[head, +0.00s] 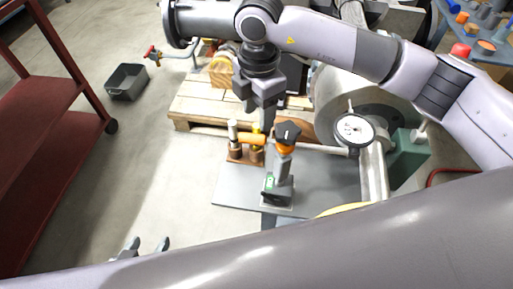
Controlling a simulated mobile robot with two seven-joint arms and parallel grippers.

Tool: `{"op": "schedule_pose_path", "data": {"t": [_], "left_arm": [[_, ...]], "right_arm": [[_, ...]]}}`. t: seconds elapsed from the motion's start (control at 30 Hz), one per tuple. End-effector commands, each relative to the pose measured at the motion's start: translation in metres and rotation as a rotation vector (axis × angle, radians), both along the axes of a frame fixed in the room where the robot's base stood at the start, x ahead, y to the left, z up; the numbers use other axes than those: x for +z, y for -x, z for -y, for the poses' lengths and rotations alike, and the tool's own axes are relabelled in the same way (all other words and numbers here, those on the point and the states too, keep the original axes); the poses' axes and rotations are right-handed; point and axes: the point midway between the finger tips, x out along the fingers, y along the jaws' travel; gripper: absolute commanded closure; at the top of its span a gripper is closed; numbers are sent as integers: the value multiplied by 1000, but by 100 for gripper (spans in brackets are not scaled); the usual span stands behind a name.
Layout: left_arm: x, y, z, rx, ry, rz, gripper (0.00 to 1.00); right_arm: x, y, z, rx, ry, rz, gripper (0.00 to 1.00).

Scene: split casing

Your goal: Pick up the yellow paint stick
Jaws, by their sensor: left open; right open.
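A white stick (232,130) stands in the same holder to the left. My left gripper (149,244) is open and empty at the lower left, over the floor, mostly hidden by my own arm.
A dark-capped tool with an orange collar (285,149) stands on the grey plate (325,182), close right of the holder. A dial gauge (354,130) and large grey casing stand further right. A wooden pallet (190,105) lies behind; a red cart (45,125) stands left.

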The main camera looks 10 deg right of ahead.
Motion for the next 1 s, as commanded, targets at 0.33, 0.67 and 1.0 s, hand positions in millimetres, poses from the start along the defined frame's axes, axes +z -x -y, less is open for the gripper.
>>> {"op": "schedule_pose_path", "data": {"t": [0.33, 0.67, 1.0], "left_arm": [[-4, -1, -1, -3, -2, 2, 36], [-10, -2, 0, -4, -2, 6, 36], [-9, -3, 1, -1, 3, 7, 36]], "right_arm": [[-31, -1, -1, 1, 1, -2, 50], [-72, -3, -3, 0, 0, -1, 50], [-71, -3, -3, 0, 0, 0, 99]]}}
